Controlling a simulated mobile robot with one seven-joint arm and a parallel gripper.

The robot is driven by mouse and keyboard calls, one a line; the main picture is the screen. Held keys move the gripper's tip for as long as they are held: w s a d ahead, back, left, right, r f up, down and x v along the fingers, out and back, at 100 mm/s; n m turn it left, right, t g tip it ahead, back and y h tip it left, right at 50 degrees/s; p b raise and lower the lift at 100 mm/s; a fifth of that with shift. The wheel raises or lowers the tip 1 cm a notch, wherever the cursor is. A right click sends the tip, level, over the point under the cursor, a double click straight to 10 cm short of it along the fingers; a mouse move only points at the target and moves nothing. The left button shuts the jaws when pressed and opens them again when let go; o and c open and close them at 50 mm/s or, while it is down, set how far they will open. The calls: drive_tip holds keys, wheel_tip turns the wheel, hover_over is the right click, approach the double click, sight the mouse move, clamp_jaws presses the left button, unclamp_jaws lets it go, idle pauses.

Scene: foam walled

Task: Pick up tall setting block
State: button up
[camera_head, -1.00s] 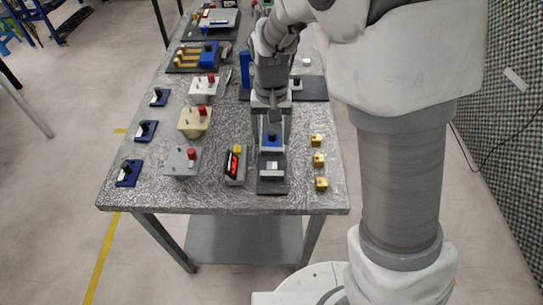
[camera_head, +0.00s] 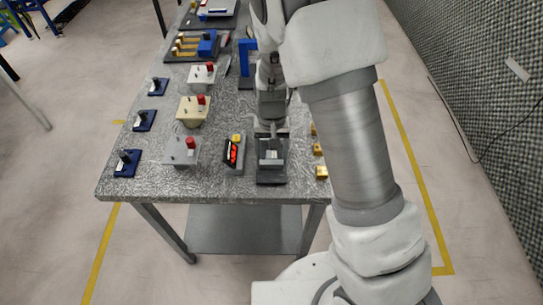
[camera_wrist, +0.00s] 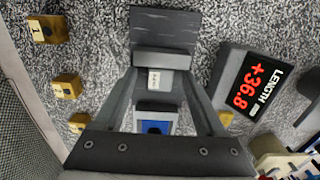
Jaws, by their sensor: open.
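Three small yellow blocks stand in a row on the right of the table: a far one (camera_head: 313,129), a middle one (camera_head: 318,149) and a near one (camera_head: 321,172). They also show at the left of the wrist view, as a top (camera_wrist: 48,29), middle (camera_wrist: 67,86) and lower block (camera_wrist: 79,122). I cannot tell which, if any, is the tall setting block. My gripper (camera_wrist: 164,78) is open, above a grey fixture on a dark base (camera_wrist: 164,30). A pale part and a blue part (camera_wrist: 157,127) of the fixture show between the fingers. My gripper (camera_head: 271,132) is left of the yellow blocks.
A display reading LENGTH +36.8 (camera_wrist: 258,84) stands beside the fixture, with a yellow piece (camera_head: 236,137) at its far end. Several knobbed boxes, such as a grey one (camera_head: 182,150), fill the left side. A blue upright (camera_head: 246,57) stands farther back.

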clamp_jaws()
idle(0.3)
drive_tip(key=shift+r, duration=0.15)
